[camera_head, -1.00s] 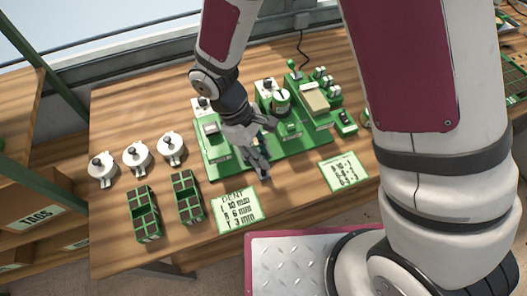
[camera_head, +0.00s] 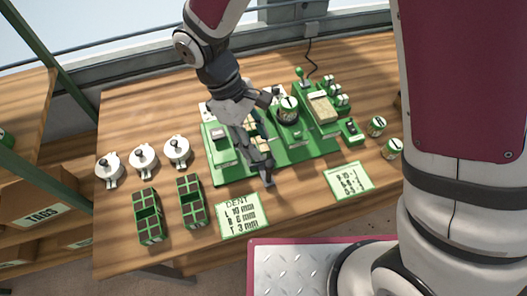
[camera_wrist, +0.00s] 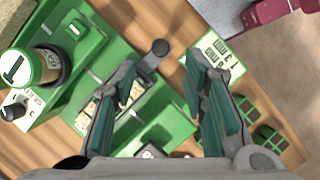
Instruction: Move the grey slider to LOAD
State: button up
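The green seeder (camera_head: 300,152) lies across the middle of the table; its lower part also fills the left of the wrist view (camera_wrist: 95,50).
A DENT card (camera_head: 241,213) and another card (camera_head: 349,180) lie in front of the seeder. Lidded white pots (camera_head: 143,158) and two green seed trays (camera_head: 148,216) stand at the left. Two small tins (camera_head: 377,126) stand at the right.

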jog(key=shift+v, duration=2.1)
jog(key=s+d+r+m+t+y, duration=0.1)
jog(key=s+d+r+m+t, duration=0.1)
jog(key=d+r, duration=0.4)
jog(key=s+d+r+m+t+y, duration=0.1)
jog(key=s+d+r+m+t, duration=0.2)
jog(key=d+r+m, duration=0.3)
jog(key=s+d+r+m+t+y, duration=0.2)
jog(key=s+d+r+m, duration=0.1)
jog(key=d+r, duration=0.5)
jog(key=shift+s+d+m+t, duration=0.3)
jog(key=shift+d+m, duration=0.5)
jog(key=shift+d, duration=0.15)
jog(key=shift+r, duration=0.1)
